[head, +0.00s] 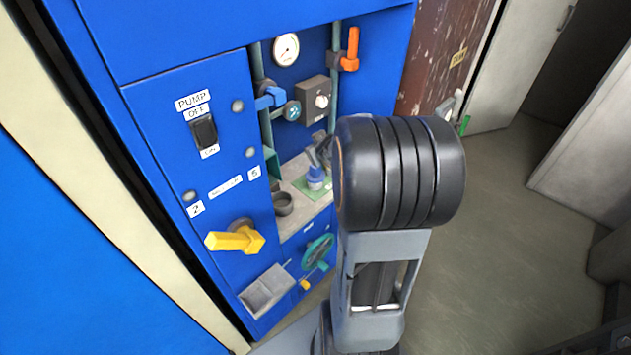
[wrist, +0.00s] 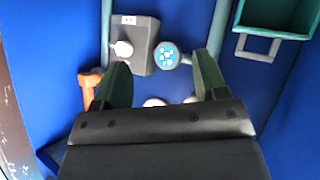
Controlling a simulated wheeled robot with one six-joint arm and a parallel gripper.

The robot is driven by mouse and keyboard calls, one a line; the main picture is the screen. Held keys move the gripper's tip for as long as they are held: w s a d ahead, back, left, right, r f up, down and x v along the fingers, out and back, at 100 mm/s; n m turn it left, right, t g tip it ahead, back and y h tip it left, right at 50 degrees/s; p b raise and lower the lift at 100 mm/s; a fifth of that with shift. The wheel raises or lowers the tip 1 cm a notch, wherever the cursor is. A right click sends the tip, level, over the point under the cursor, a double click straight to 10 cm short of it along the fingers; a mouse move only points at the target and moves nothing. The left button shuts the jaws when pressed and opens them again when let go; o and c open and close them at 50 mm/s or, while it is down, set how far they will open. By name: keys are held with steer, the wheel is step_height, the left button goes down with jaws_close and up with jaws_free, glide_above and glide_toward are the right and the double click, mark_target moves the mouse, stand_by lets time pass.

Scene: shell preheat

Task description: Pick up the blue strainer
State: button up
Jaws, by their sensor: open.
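A blue object (head: 316,176), which looks like the blue strainer, stands on a small green mat (head: 307,192) on the ledge inside the blue cabinet's recess. I cannot make out its full shape. My gripper (head: 322,149) shows as a dark shape just above it, mostly hidden behind my arm. In the wrist view my gripper (wrist: 161,62) is open, its two green fingers wide apart with nothing held between them. The strainer cannot be made out in the wrist view. I cannot tell whether the gripper touches it.
Around the recess are a grey box (head: 314,99), a teal round knob (head: 291,110), an orange lever (head: 351,50), a blue valve handle (head: 270,98) and a gauge (head: 286,49). A dark cup (head: 283,203) stands left of the mat. Open floor (head: 490,230) lies right.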

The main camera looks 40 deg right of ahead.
steer(key=d+f+n+t+y+b, duration=0.1)
steer(key=d+f+t+y, duration=0.1)
steer(key=d+f, duration=0.35)
steer(key=n+t+y+b, duration=0.1)
steer(key=y, duration=0.3)
glide_toward(315, 175)
step_height(315, 175, up, 2)
steer(key=d, duration=0.2)
steer(key=shift+a+r+x, duration=0.1)
steer(key=shift+r+x, duration=0.05)
steer(key=shift+x, duration=2.1)
steer(key=shift+a+r+x, duration=0.1)
steer(key=shift+x, duration=2.15)
steer(key=shift+a+r+x, duration=0.1)
steer(key=shift+r+x, duration=0.05)
steer(key=shift+x, duration=2.1)
steer(key=shift+w+d, duration=0.1)
steer(key=shift+w, duration=0.05)
steer(key=c, duration=1)
